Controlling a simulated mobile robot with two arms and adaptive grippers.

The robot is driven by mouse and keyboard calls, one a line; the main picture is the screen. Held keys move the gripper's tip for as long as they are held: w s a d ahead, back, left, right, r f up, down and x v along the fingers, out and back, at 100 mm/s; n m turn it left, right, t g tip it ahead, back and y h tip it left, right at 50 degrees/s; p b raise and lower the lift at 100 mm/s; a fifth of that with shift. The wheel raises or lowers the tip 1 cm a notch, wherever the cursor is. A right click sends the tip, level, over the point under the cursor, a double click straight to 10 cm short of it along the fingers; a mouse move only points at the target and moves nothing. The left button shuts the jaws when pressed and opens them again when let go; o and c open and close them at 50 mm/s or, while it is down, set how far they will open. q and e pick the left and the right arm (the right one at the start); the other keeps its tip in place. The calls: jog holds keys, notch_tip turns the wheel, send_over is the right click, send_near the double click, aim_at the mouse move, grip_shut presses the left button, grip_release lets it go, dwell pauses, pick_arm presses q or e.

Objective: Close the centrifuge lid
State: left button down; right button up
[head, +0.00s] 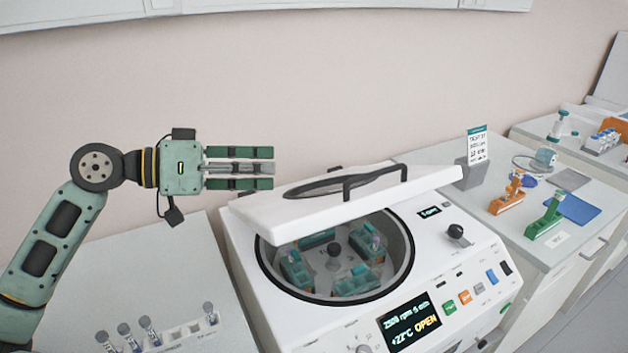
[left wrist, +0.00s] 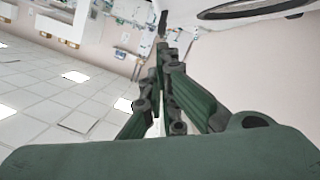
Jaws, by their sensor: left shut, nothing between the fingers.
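The white centrifuge (head: 455,245) stands on the bench, and its display (head: 410,322) reads OPEN. Its lid (head: 300,215) is white with a dark round window and a dark handle (head: 375,180). The lid is partly raised and tilted above the round chamber (head: 270,265), where several teal tube buckets show. My left gripper (head: 272,168) is shut and empty, just above the lid's left end; I cannot tell whether it touches. The left wrist view shows its fingers (left wrist: 165,55) together, with part of the lid (left wrist: 250,10) at the top. My right gripper is not in view.
A rack with several capped tubes (head: 150,330) stands at the front left. To the right are a card holder (head: 474,173), an orange pipette-like tool (head: 508,198), a green one (head: 545,220) and a blue pad (head: 578,210).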

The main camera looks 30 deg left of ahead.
pick_arm(q)
jog(key=r+p+x, duration=0.1)
jog(key=x, duration=0.2)
jog(key=p, duration=0.4)
send_over(308, 212)
jog(key=f, duration=0.4)
jog(key=shift+w+a+f, duration=0.1)
jog(key=shift+w+a, duration=0.05)
jog(key=shift+a, duration=0.1)
jog(key=shift+s+d+f, duration=0.2)
jog(key=shift+s+f, duration=0.05)
jog(key=shift+f, duration=0.45)
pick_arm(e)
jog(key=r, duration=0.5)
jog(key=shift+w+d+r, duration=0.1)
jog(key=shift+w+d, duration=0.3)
